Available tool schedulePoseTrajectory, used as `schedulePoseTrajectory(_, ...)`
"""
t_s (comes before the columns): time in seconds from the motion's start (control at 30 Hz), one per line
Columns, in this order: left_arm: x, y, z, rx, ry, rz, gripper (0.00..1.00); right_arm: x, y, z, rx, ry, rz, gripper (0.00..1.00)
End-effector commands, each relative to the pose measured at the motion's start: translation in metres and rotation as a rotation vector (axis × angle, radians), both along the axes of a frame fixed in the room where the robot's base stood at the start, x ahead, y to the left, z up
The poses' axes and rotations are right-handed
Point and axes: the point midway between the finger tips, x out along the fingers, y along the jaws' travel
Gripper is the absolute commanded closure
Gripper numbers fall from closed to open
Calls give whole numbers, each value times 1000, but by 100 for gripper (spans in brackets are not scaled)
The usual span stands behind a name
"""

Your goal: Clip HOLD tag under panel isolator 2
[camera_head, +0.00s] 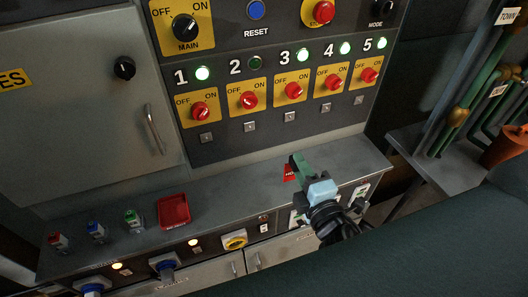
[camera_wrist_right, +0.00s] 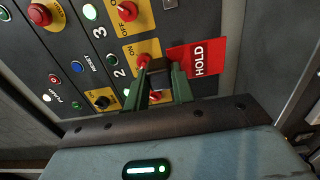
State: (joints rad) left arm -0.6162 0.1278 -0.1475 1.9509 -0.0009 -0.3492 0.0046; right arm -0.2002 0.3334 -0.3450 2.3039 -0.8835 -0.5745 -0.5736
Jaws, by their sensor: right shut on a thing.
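The red HOLD tag (camera_head: 289,173) is above the grey ledge; in the right wrist view its red face (camera_wrist_right: 208,62) and white lettering show plainly. My right gripper (camera_head: 297,161) is shut on the tag, its green fingers holding it at one end. Panel isolator 2 (camera_head: 249,100) is a red knob on a yellow plate, up and left of the gripper. A small square clip (camera_head: 250,127) sits under it, apart from the tag. The lamp by number 2 (camera_head: 255,64) is dark. My left gripper is not in view.
Lamps 1, 3, 4 and 5 glow green, with a clip under each knob. A red tray (camera_head: 173,211) and small red, blue (camera_head: 95,231) and green (camera_head: 132,218) items are on the ledge (camera_head: 230,185) at left. Pipes (camera_head: 460,115) stand at right. The ledge's middle is clear.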

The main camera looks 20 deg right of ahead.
Motion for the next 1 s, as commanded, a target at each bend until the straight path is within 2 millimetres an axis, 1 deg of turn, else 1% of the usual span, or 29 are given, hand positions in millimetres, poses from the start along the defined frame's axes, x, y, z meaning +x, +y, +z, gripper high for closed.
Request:
schedulePoseTrajectory(0.03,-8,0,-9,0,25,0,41,8,3,-9,2,11,0,100)
schedulePoseTrajectory(0.07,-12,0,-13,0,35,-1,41,13,5,-13,4,14,0,100)
schedulePoseTrajectory(0.23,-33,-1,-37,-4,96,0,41,53,24,-34,5,22,10,100)
schedulePoseTrajectory(0.3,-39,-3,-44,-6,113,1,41,68,32,-38,4,20,17,100)
schedulePoseTrajectory(0.4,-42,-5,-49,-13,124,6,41,86,42,-41,2,15,27,100)
schedulePoseTrajectory(0.5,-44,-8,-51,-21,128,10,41,98,50,-41,2,9,35,100)
schedulePoseTrajectory(0.63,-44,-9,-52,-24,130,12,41,104,53,-38,-1,3,39,100)
schedulePoseTrajectory(1.0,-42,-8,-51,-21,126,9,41,105,53,-37,-1,1,38,100)
